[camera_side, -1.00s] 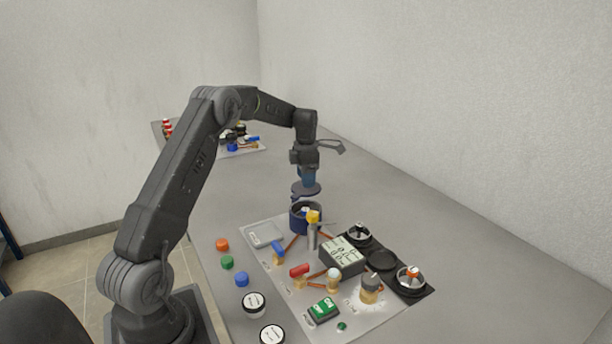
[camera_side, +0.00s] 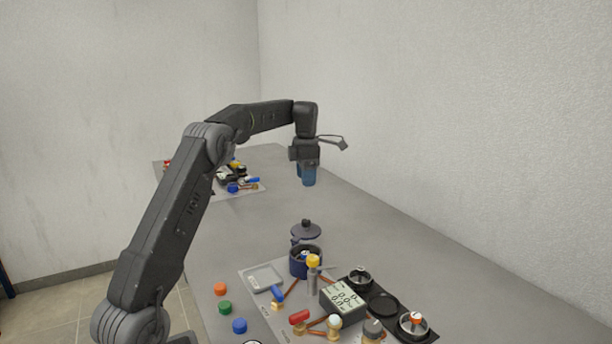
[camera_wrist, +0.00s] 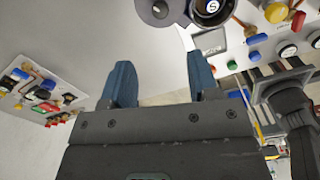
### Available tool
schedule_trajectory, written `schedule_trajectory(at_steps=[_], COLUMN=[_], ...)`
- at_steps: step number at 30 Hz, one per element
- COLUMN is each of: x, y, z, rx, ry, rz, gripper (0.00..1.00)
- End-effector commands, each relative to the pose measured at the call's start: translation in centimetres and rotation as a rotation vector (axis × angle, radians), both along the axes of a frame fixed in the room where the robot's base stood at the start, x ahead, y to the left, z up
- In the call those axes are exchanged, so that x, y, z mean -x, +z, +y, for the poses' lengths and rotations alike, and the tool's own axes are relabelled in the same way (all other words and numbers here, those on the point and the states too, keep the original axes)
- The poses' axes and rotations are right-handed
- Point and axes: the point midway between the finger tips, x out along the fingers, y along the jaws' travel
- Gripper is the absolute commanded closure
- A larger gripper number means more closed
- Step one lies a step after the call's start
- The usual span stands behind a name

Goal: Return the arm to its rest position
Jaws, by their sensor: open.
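My gripper (camera_side: 308,178) hangs fingers down over the table (camera_side: 245,220) in the side view. Its blue fingers are empty. In the wrist view my gripper (camera_wrist: 161,80) has its two blue fingers wide apart with nothing between them. A dark lid (camera_side: 306,232) with a knob lies below and apart from the fingers, just behind a blue pot (camera_side: 305,263). The lid (camera_wrist: 160,10) and the pot (camera_wrist: 211,12) are cut off at the top of the wrist view.
A panel (camera_side: 255,300) with a grey meter (camera_side: 342,302), valves and dials lies in front. Orange (camera_side: 221,289), green (camera_side: 225,307) and blue (camera_side: 240,326) buttons line its left. A second panel (camera_side: 256,190) stands behind my arm. Table around the gripper is clear; a wall is at right.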

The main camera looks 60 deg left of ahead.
Motion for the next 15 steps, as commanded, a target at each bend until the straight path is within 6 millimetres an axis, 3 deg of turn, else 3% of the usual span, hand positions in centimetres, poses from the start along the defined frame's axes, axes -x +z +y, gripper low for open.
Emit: schedule_trajectory(at_steps=[15], x=[0.01], y=[0.36], z=[-0.42], rx=[-0.002], ry=[-0.021], rz=[-0.004], gripper=[0.45])
